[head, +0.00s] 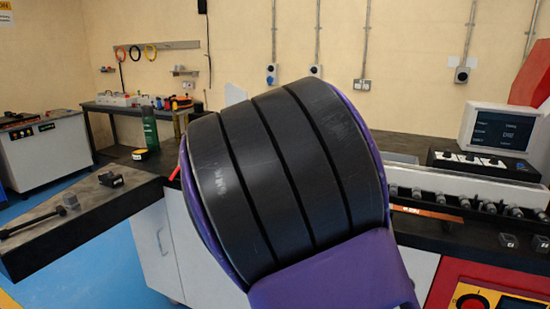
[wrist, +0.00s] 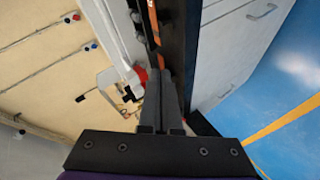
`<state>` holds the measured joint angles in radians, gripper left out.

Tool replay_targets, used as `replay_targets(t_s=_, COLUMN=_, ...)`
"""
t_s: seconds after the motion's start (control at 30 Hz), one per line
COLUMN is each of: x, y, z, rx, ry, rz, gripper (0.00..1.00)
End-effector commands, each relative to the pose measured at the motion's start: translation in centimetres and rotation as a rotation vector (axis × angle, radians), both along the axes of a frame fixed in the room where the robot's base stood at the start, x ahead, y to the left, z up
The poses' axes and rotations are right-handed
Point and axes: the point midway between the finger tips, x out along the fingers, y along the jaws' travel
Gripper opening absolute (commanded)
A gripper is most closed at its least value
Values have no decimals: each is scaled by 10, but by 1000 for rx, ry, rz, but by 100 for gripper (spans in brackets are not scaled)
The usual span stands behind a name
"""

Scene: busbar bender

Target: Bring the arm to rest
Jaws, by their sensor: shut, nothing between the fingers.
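My gripper (wrist: 163,88) shows in the wrist view, its two grey fingers together and nothing between them. The wrist view is turned sideways, with the fingers pointing along the dark bench edge (wrist: 178,40). They look near the bench, but I cannot tell the gap or whether they touch it. In the head view my own purple and black arm link fills the middle, and my gripper is hidden or out of frame.
A monitor (head: 499,129) and a black control box (head: 484,163) stand on the right. A copper-coloured strip (head: 426,213) lies before a row of metal knobs. A dark bench arm (head: 88,216) juts out left. Blue floor (head: 100,262) is clear at lower left.

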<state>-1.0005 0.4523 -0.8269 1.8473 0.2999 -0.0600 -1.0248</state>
Motion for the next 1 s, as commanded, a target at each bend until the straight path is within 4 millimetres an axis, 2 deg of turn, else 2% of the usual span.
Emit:
replay_targets(t_s=0.03, x=-2, y=7, z=42, rx=-48, ry=-87, rz=60, gripper=0)
replay_targets(t_s=0.1, x=-6, y=11, z=95, rx=-129, ry=-210, rz=142, gripper=0)
replay_targets(t_s=0.2, x=-18, y=14, z=165, rx=-242, ry=-384, rz=254, gripper=0)
replay_targets(t_s=0.3, x=-30, y=14, z=209, rx=-326, ry=-510, rz=336, gripper=0)
replay_targets(t_s=0.4, x=-39, y=13, z=237, rx=-383, ry=-600, rz=396, gripper=0)
replay_targets(t_s=0.53, x=-49, y=9, z=259, rx=-436, ry=-688, rz=460, gripper=0)
replay_targets(t_s=0.7, x=-59, y=0, z=271, rx=-468, ry=-755, rz=522, gripper=0)
replay_targets(t_s=0.87, x=-62, y=-15, z=266, rx=-452, ry=-763, rz=550, gripper=0)
replay_targets(t_s=1.0, x=-63, y=-38, z=251, rx=-381, ry=-707, rz=531, gripper=0)
